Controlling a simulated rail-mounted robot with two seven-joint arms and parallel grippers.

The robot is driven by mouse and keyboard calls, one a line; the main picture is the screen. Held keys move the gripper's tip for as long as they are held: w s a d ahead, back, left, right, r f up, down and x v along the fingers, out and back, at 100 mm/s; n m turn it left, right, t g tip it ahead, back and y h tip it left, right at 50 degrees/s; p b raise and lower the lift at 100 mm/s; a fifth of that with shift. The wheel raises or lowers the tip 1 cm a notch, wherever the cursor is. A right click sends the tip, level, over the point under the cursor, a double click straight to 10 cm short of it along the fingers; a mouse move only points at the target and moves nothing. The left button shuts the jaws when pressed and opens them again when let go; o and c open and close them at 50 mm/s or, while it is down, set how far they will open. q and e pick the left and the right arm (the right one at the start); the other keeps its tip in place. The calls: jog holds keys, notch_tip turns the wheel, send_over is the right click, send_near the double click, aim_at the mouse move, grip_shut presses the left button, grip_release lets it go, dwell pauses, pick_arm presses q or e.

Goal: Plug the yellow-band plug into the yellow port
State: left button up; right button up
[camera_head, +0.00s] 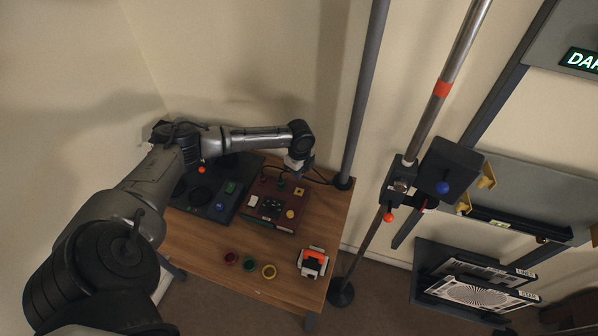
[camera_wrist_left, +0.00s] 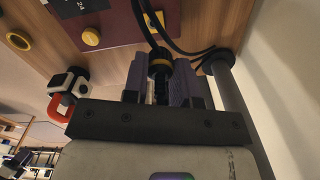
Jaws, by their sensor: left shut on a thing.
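My left gripper (camera_head: 297,169) is above the back right of the dark red box (camera_head: 266,207) on the table. In the left wrist view its purple fingers (camera_wrist_left: 160,75) are shut on a dark plug with a yellow band (camera_wrist_left: 159,63). A black cable leads off near the plug. A small square yellow port (camera_head: 299,191) is on the box's right side, just below the gripper in the head view. A yellow outline, probably that port (camera_wrist_left: 153,20), shows beyond the plug in the wrist view. The plug is apart from it. The right gripper is not in view.
A round yellow knob (camera_head: 290,214) sits on the box. A dark panel (camera_head: 216,205) lies to its left. Red, green and yellow rings (camera_head: 269,271) and a white-and-orange device (camera_head: 312,263) are at the table front. A grey pole (camera_head: 362,100) stands at the right edge.

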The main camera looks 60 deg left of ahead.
pick_arm(q)
jog(key=shift+s+d+f+m, duration=0.3)
jog(key=shift+s+d, duration=0.05)
jog(key=shift+d, duration=0.05)
jog(key=shift+a+r, duration=0.1)
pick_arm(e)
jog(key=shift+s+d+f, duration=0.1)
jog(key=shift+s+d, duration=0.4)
pick_arm(q)
jog(key=shift+f+b, duration=1.25)
notch_tip(320, 180, down, 3)
jog(key=b, duration=0.2)
jog(key=shift+r+b, duration=0.2)
jog(key=shift+b, duration=0.2)
jog(key=shift+f+b, duration=0.35)
jog(key=shift+b, duration=0.1)
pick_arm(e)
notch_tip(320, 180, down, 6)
pick_arm(q)
jog(key=shift+p, duration=0.35)
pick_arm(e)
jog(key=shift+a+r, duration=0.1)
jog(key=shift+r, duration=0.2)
